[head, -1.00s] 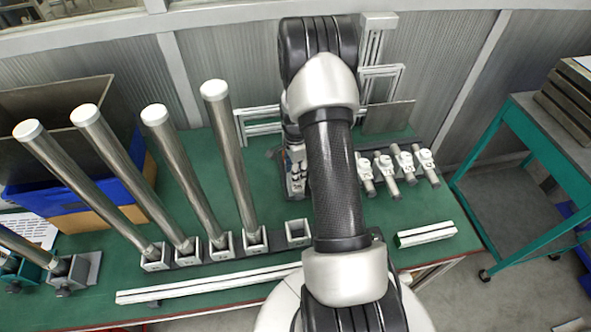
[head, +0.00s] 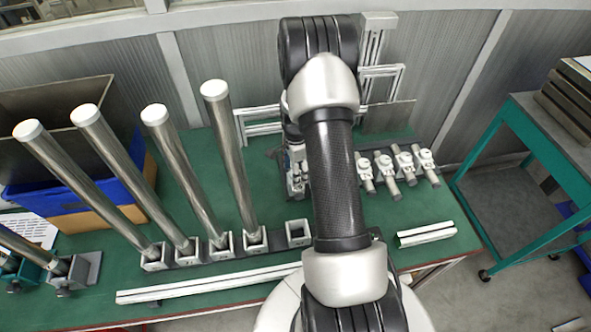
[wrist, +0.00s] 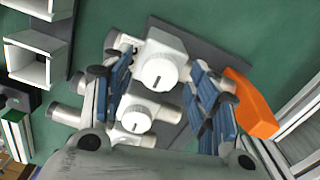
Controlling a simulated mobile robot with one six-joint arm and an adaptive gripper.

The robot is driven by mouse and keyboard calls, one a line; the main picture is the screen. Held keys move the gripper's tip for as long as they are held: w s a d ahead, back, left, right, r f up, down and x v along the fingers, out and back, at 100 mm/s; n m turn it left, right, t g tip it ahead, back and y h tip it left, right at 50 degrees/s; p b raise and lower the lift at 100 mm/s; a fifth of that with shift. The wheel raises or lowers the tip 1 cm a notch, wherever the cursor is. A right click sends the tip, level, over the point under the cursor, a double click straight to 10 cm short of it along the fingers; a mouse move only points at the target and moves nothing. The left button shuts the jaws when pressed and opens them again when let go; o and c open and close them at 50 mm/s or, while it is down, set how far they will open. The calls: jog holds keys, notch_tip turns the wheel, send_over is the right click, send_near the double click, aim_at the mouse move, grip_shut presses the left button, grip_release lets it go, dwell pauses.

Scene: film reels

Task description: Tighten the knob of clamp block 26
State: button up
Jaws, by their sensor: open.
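In the wrist view, a white clamp block with a round white knob (wrist: 160,72) lies between the fingertips of my gripper (wrist: 158,64). The fingers, with blue pads, stand apart on either side of this knob, and a gap shows around it. A second knob (wrist: 137,121) of the same kind sits nearer the palm. Block numbers are too small or hidden to read, so I cannot tell which is clamp block 26. In the head view, my gripper (head: 297,178) points down at the green table, partly hidden by my arm.
Several more clamp blocks (head: 405,162) stand right of my arm. Tall steel tubes (head: 232,170) stand in holders at the left. An orange piece (wrist: 252,103) lies close beside the right finger. A white rail (head: 425,234) lies at the front right.

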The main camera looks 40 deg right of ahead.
notch_tip(320, 180, up, 12)
dwell(0.6)
dwell(0.5)
